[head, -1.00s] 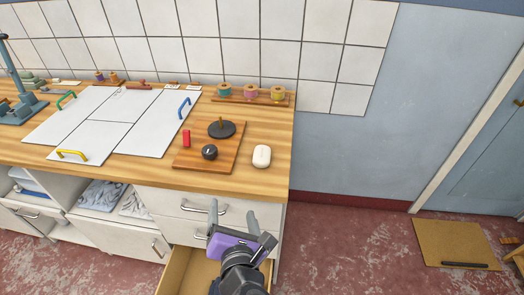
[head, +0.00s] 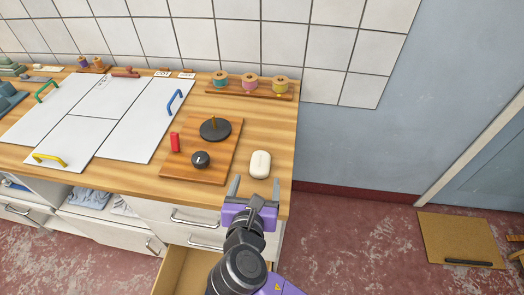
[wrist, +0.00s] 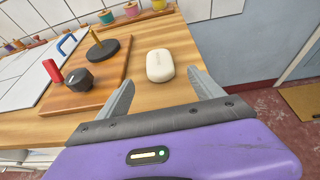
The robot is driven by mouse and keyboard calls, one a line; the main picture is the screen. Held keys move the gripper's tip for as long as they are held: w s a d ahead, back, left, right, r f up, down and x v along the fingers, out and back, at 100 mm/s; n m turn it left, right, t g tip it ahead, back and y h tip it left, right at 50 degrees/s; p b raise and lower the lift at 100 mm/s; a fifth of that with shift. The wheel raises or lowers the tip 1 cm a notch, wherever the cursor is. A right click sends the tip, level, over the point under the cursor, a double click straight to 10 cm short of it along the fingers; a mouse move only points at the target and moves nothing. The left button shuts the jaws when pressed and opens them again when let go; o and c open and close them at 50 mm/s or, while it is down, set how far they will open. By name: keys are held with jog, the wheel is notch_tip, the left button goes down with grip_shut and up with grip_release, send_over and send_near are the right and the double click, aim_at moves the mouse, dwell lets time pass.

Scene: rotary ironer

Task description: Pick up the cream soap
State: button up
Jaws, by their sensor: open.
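The cream soap (head: 260,164) is a rounded pale bar lying on the wooden counter (head: 268,123), near its right front edge. My gripper (head: 254,188) is open and empty at the counter's front edge, just in front of the soap. In the wrist view the soap (wrist: 160,66) lies ahead of the two grey fingers (wrist: 161,92), roughly in line with the gap between them. The fingers do not touch it. The whole top of the soap shows.
Left of the soap is a wooden board (head: 220,165) with a black knob (head: 200,159), a dark disc (head: 215,130) and a red piece (head: 175,142). A spool rack (head: 249,90) stands behind. An open drawer (head: 184,270) juts out below.

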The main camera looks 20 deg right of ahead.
aim_at(259, 168)
jog(key=x, duration=0.8)
jog(key=shift+w+d+p, duration=0.1)
jog(key=shift+w+p, duration=0.05)
jog(key=shift+p, duration=0.2)
jog(key=shift+r, duration=0.1)
jog(key=c, duration=1.5)
jog(key=shift+r, duration=0.1)
